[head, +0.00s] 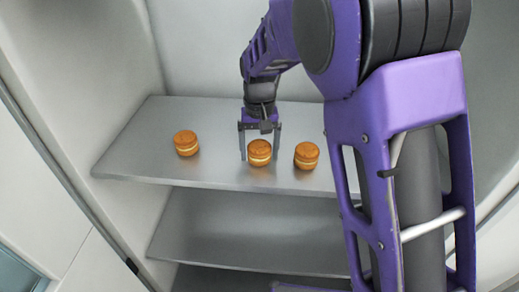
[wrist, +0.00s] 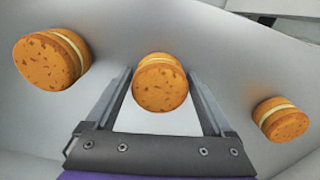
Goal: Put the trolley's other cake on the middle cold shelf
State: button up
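Three round orange-brown cakes with a cream layer stand on the highest visible grey shelf (head: 215,118): a left cake (head: 186,143), a middle cake (head: 260,152) and a right cake (head: 306,155). My gripper (head: 260,156) is over this shelf, pointing down, with its fingers apart on either side of the middle cake. A narrow gap shows beside that cake in the head view. In the wrist view the middle cake (wrist: 160,83) lies between the fingertips, and the other two cakes stand outside the fingers. The trolley is not in view.
A second shelf (head: 245,232) lies below, bare where it shows, and part of a lower one (head: 240,281) shows under it. The cabinet's pale side wall (head: 100,50) is at the left. My arm hides the right part of the shelves.

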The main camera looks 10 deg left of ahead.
aim_at(260, 146)
jog(key=shift+o, duration=0.6)
jog(key=shift+r+p, duration=0.7)
jog(key=shift+r, duration=3.25)
